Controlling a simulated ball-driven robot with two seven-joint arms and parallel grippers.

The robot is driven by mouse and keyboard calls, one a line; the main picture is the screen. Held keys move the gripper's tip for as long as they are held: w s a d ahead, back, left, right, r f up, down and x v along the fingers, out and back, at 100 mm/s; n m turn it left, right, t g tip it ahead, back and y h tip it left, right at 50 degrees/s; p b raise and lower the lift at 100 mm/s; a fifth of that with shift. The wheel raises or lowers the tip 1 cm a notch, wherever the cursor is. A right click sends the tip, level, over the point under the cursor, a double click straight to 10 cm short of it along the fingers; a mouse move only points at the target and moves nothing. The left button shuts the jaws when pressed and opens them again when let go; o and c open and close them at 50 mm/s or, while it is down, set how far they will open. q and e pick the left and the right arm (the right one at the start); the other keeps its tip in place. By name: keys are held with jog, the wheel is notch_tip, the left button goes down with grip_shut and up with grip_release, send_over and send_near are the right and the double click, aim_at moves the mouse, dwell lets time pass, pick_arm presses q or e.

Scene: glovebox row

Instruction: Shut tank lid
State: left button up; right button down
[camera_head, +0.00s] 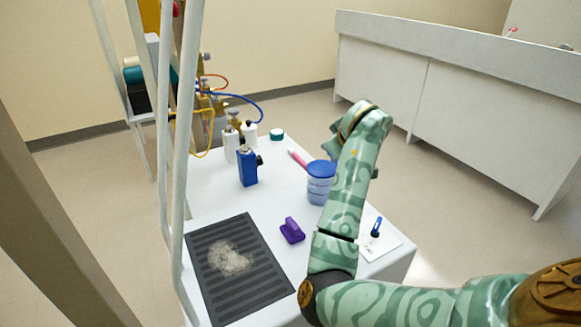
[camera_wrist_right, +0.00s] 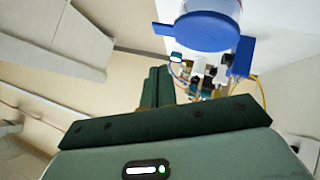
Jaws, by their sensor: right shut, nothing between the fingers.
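A round tank (camera_head: 318,190) with a blue lid (camera_head: 321,168) stands on the white table, left of my right forearm. In the right wrist view the blue lid (camera_wrist_right: 200,32) is large near the top, with a small tab on its left; the clear tank wall (camera_wrist_right: 205,6) shows above it. The lid looks roughly flat on the tank, but I cannot tell whether it is fully shut. My right gripper (camera_wrist_right: 157,76) is shut and empty, with a visible gap between it and the lid in the picture. In the head view my right arm mostly hides the gripper. My left gripper is not in view.
A blue canister (camera_head: 247,168), white bottles (camera_head: 231,144), a teal cap (camera_head: 277,134) and a pink marker (camera_head: 297,157) stand or lie farther back. A purple-handled tool (camera_head: 292,230) and dark ribbed mat (camera_head: 250,285) are nearer. A blue pen (camera_head: 376,227) lies near the right edge.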

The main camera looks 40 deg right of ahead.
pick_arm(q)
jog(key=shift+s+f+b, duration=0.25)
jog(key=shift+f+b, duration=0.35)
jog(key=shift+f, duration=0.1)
pick_arm(e)
jog(key=shift+s+d+f+m+y, duration=0.1)
jog(key=shift+d+f+m+y, duration=0.3)
jog(key=shift+f+y, duration=0.3)
jog(key=shift+w+d+f+m+y, duration=0.1)
jog(key=shift+d+f+m+y, duration=0.3)
jog(key=shift+f+y, duration=0.3)
jog(key=shift+s+d+f+m+y, duration=0.1)
jog(key=shift+d+f+m+y, duration=0.2)
jog(key=shift+d+f+y, duration=0.25)
jog(key=shift+a+f, duration=0.1)
jog(key=shift+f, duration=0.15)
jog(key=shift+r, duration=0.1)
pick_arm(q)
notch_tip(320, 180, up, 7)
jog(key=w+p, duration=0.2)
jog(key=p, duration=0.5)
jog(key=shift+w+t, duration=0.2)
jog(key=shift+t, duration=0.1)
pick_arm(e)
jog(key=s+r, duration=0.7)
jog(key=r, duration=0.5)
jog(key=shift+a+r, duration=0.15)
jog(key=shift+a, duration=0.25)
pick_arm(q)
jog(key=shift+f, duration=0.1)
